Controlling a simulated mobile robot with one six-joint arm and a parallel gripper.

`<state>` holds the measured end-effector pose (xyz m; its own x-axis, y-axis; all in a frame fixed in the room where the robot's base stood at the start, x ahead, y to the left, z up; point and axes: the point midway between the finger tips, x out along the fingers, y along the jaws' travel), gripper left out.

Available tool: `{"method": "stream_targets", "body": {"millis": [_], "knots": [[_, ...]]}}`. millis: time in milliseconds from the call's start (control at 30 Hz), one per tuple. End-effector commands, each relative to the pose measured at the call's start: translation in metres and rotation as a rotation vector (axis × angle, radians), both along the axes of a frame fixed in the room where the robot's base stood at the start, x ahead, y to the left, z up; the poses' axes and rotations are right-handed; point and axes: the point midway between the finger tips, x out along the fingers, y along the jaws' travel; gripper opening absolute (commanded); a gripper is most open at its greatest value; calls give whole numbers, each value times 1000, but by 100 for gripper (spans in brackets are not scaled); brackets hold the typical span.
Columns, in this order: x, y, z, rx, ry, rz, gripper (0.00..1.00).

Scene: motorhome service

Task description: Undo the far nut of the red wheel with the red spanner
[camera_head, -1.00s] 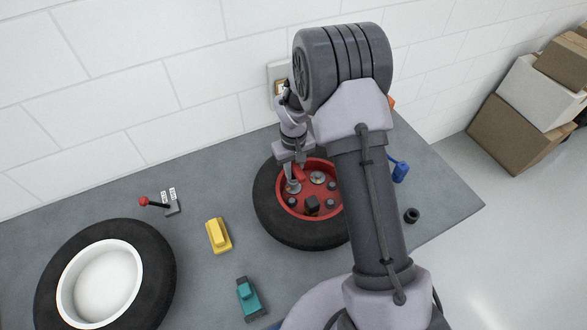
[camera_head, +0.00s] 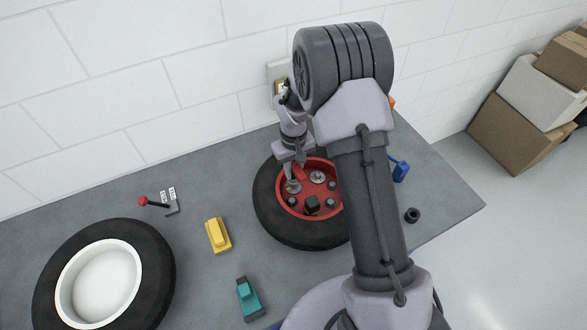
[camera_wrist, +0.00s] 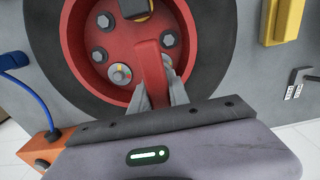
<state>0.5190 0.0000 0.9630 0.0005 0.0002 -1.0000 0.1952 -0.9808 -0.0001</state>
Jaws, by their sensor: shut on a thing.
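The red wheel (camera_head: 262,205) lies flat on the bench, a black tyre around a red rim. Its red hub (camera_wrist: 85,45) fills the upper wrist view, with several grey nuts, one of them at the left (camera_wrist: 100,55). My gripper (camera_wrist: 160,95) is shut on the red spanner (camera_wrist: 149,62), which slants over the wheel's far part. In the head view my gripper (camera_head: 292,172) is low over the rim's far left side. The spanner's working end and the nut beneath are partly hidden, so I cannot tell how they fit.
A white-rimmed wheel (camera_head: 150,265) lies at the left. A yellow block (camera_head: 218,235), a teal block (camera_head: 248,297) and a red-knobbed lever (camera_head: 155,203) are on the bench. A blue tool (camera_head: 400,170) and a black ring (camera_head: 412,215) are at the right. The wall is close behind.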

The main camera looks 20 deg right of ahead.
Motion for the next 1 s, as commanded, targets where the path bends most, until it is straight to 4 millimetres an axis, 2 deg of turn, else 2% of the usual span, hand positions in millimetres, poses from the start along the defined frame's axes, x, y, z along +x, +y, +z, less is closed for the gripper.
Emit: {"method": "stream_targets", "body": {"millis": [800,1000], "knots": [[0,0,-25,0,-1,0,0],[0,0,-23,0,-1,10,0]]}}
